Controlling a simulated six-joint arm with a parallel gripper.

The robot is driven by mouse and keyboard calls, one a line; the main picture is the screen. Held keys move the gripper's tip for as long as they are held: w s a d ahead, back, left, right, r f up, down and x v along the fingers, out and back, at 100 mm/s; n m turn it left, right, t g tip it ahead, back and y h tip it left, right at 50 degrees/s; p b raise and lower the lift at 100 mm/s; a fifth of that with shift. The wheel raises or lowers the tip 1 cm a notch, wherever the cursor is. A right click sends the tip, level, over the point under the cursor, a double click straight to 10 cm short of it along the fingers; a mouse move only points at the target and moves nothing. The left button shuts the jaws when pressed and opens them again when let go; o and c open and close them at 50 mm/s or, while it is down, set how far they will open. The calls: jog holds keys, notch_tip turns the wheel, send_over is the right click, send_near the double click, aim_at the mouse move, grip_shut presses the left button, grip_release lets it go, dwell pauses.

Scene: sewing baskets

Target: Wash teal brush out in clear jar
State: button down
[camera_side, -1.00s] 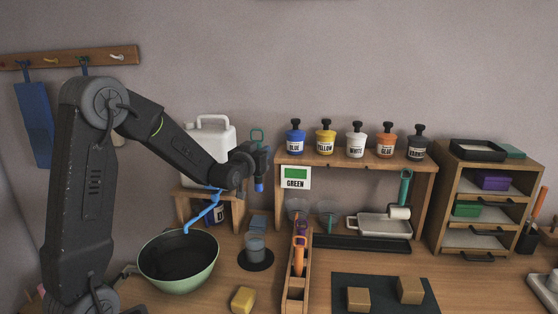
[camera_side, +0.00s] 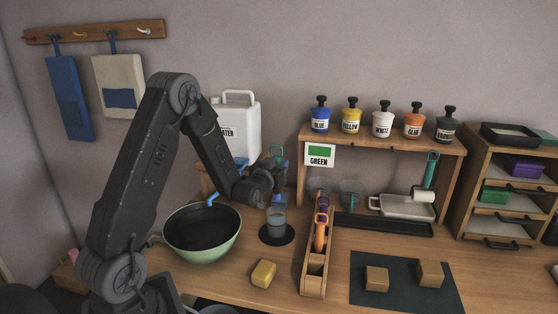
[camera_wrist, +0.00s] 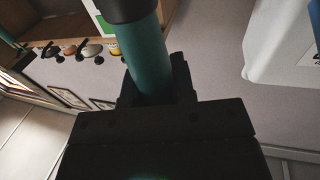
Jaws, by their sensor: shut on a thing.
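My gripper (camera_side: 277,172) is shut on the teal brush, whose handle (camera_wrist: 147,55) stands between the dark jaws in the wrist view. The handle's teal loop (camera_side: 278,152) shows above the gripper in the side view. The brush points down, and a small blue patch below the gripper seems to be its tip. The clear jar (camera_side: 277,221), holding greyish liquid, stands on a dark round mat (camera_side: 290,238) directly below. The tip is at or just above the jar's mouth; I cannot tell whether it is inside.
A green bowl (camera_side: 202,249) with a blue tool at its rim stands left of the jar. A wooden holder (camera_side: 315,275) with an orange-handled tool stands to the right, a yellow block (camera_side: 263,273) in front. A white jug (camera_side: 240,130) and shelf (camera_side: 380,149) with paint pots are behind.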

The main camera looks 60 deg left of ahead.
aim_at(279, 199)
jog(key=shift+f, duration=6)
jog(key=shift+w+d, duration=0.25)
jog(key=shift+d, duration=0.3)
jog(key=shift+a, duration=0.15)
jog(key=shift+s+a, duration=0.25)
jog(key=shift+a, duration=0.25)
jog(key=shift+s+a, duration=0.25)
jog(key=shift+a, duration=0.25)
